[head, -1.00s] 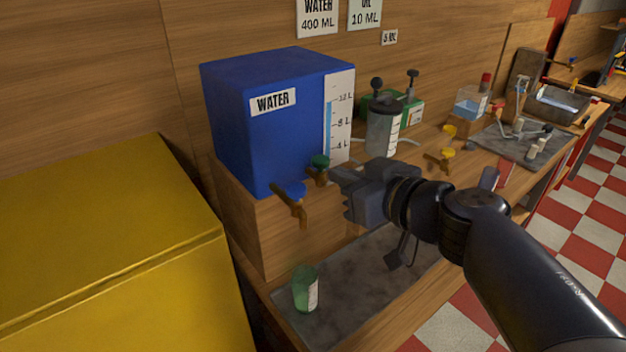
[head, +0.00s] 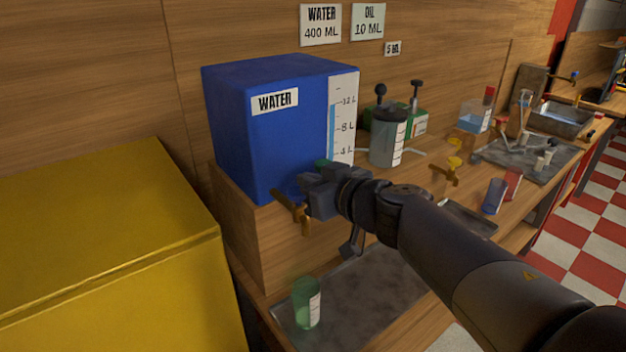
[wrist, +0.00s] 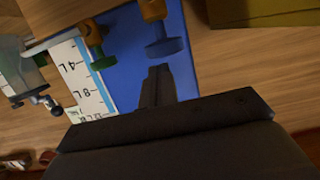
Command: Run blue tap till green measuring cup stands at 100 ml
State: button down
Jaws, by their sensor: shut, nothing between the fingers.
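The blue tap (head: 291,190) juts from the front of the blue water tank (head: 235,135), partly behind my gripper (head: 303,192) in the head view. In the wrist view the blue tap handle (wrist: 166,47) is just beyond my shut, empty gripper fingers (wrist: 158,70). I cannot tell whether they touch it. The green measuring cup (head: 305,303) stands upright on the grey tray (head: 350,310), below the blue tap's spout. No stream of water shows, and its level is too small to read. A green tap (wrist: 103,60) sits beside the blue one.
A yellow box (head: 110,240) fills the left side. A clear container (head: 387,137) stands right of the tank, with yellow taps (head: 447,172) beyond it. Blue and red cups (head: 494,196) stand farther along the bench. The tray's middle is clear.

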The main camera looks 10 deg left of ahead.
jog(key=shift+f, duration=0.2)
jog(key=shift+f, duration=1.1)
dwell(6.7)
